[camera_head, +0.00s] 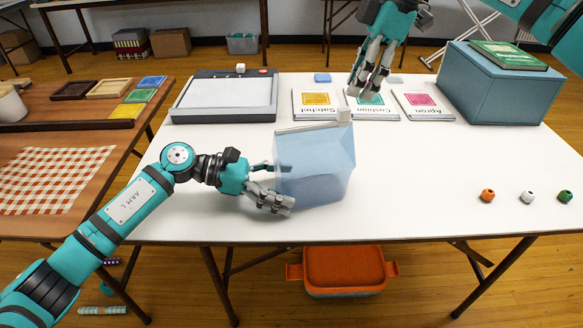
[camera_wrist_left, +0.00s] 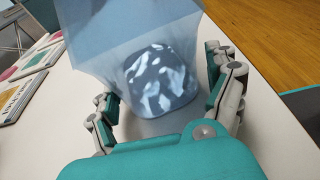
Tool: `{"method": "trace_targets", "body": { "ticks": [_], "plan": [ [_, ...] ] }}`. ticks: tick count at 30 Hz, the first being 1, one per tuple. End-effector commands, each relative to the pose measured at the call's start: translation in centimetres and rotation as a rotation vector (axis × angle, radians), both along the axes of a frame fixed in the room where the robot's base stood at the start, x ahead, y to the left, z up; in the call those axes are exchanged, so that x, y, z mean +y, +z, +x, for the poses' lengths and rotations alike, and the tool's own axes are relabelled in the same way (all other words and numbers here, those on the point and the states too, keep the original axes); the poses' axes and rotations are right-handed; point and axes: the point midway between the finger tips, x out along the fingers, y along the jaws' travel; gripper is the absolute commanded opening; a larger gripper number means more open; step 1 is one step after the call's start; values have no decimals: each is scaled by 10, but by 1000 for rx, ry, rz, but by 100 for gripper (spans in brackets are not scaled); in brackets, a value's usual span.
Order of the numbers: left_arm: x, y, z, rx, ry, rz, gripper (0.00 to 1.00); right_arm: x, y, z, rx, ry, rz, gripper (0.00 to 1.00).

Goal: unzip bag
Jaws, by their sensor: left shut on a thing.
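A translucent light-blue bag (camera_head: 318,165) stands upright near the middle of the white table. A pale zip strip (camera_head: 305,128) runs along its top, with a small whitish block, seemingly the slider (camera_head: 344,116), at its right end. My left gripper (camera_head: 277,186) is shut on the bag's lower left side. In the left wrist view, its fingers (camera_wrist_left: 168,98) flank the bag (camera_wrist_left: 120,35), and a dark-blue shape with white patches shows through the bag's wall. My right gripper (camera_head: 368,90) points down behind the bag, above the cards, apart from the zip; its fingers look spread and empty.
Cards labelled Satchel (camera_head: 317,104), Cushion (camera_head: 371,106) and Apron (camera_head: 422,105) lie behind the bag. A scale-like device (camera_head: 222,97) sits back left, a blue box (camera_head: 497,90) back right. Three small beads (camera_head: 527,197) lie right; the table between is clear.

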Motion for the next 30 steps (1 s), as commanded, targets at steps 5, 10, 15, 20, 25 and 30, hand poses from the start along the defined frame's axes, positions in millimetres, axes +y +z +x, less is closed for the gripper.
{"method": "trace_targets", "body": {
  "ticks": [5,10,15,20,25,30],
  "plan": [
    [0,0,0,0,0,0,70,7,-23,-1,2,2,1,33],
    [0,0,0,0,0,0,70,12,-37,-1,1,1,2,33],
    [0,0,0,0,0,0,70,13,-42,-1,0,1,3,33],
    [0,0,0,0,0,0,70,13,-43,-1,0,1,3,33],
    [0,0,0,0,0,0,70,13,-43,-1,0,1,3,33],
    [0,0,0,0,0,0,70,14,-45,-3,1,2,3,33]
  ]
}}
